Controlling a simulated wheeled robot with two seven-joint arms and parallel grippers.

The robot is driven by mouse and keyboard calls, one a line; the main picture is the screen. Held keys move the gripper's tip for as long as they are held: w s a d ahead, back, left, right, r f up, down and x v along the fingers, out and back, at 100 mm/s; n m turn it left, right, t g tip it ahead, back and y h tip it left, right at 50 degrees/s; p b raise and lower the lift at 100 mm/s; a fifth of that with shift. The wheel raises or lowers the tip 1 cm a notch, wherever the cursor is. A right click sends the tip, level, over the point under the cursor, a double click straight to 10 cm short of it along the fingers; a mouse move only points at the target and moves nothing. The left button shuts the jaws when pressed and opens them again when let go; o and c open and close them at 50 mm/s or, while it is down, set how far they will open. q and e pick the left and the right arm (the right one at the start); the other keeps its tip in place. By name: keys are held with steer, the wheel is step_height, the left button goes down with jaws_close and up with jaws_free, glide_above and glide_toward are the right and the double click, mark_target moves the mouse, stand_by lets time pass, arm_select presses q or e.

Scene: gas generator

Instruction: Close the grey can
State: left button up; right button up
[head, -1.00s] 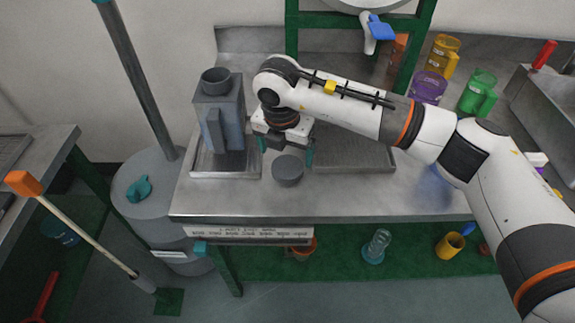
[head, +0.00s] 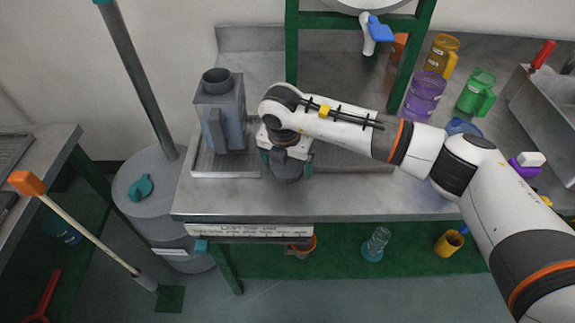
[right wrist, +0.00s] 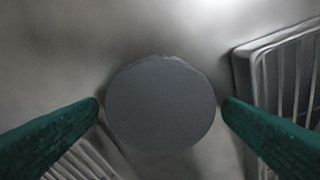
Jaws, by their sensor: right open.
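The grey can (head: 222,112) stands upright on a metal tray at the left of the steel table, with an open round neck (head: 216,80) on top. A round grey lid (head: 288,170) lies on the table to the right of the can. My right gripper (head: 287,168) points down over the lid, mostly covering it in the head view. In the right wrist view the lid (right wrist: 160,104) sits between the two green fingertips, which are spread on either side of it. The gripper is open; whether the fingers touch the lid I cannot tell. My left gripper is not in view.
The can's tray (head: 240,172) and a second tray (head: 350,182) flank the lid. A green frame (head: 292,50) rises behind. Purple (head: 425,92), green (head: 476,93) and yellow (head: 441,55) containers stand at the back right. The table's front edge is close to the lid.

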mark_target(287, 167)
steer(key=c, duration=1)
step_height(287, 167, up, 10)
steer(key=shift+r+b, duration=0.1)
steer(key=shift+b, duration=0.4)
steer(key=shift+c, duration=0.2)
